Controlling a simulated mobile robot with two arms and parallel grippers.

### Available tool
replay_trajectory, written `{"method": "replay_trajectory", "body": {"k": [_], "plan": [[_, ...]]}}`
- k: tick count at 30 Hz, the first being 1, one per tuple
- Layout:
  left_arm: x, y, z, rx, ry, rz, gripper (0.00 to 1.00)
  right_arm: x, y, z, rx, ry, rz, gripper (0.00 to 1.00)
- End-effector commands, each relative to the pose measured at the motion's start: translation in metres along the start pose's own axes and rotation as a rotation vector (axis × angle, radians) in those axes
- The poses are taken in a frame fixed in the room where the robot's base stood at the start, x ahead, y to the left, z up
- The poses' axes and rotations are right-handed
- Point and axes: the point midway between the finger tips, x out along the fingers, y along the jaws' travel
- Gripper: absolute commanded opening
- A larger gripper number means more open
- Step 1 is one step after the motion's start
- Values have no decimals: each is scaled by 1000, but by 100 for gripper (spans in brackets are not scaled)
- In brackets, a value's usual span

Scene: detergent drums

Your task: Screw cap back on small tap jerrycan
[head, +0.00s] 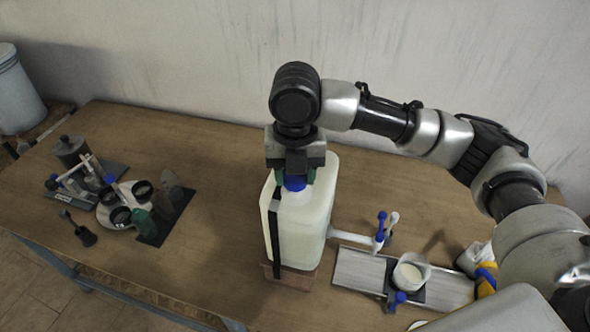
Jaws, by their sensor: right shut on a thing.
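The small tap jerrycan (305,226) is a translucent pale container standing upright on a brown block near the middle of the table. Its tap (366,239), white with a blue handle, sticks out to the right. The blue cap (294,183) is at the top of the jerrycan. My right gripper (292,173) points straight down over it, with its green-tipped fingers shut on the cap. The fingers hide part of the cap, and I cannot tell how it sits on the neck. My left gripper is not in view.
A grey tray (350,272) with a white-filled cup (408,275) is right of the jerrycan, below the tap. A round plate with several dark containers (120,215) and a dark mat (172,222) are at left. The table (215,150) is clear between them and the jerrycan.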

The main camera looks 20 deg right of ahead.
Motion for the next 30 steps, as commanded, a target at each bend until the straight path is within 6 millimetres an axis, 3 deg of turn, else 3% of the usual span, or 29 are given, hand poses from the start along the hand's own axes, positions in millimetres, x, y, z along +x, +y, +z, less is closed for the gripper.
{"method": "replay_trajectory", "body": {"k": [12,23,30], "plan": [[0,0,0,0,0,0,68,3,0,-1,459,3,-5,21],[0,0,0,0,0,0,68,3,0,-1,497,3,-6,21],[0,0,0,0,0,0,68,4,0,-2,771,3,-7,21]]}}
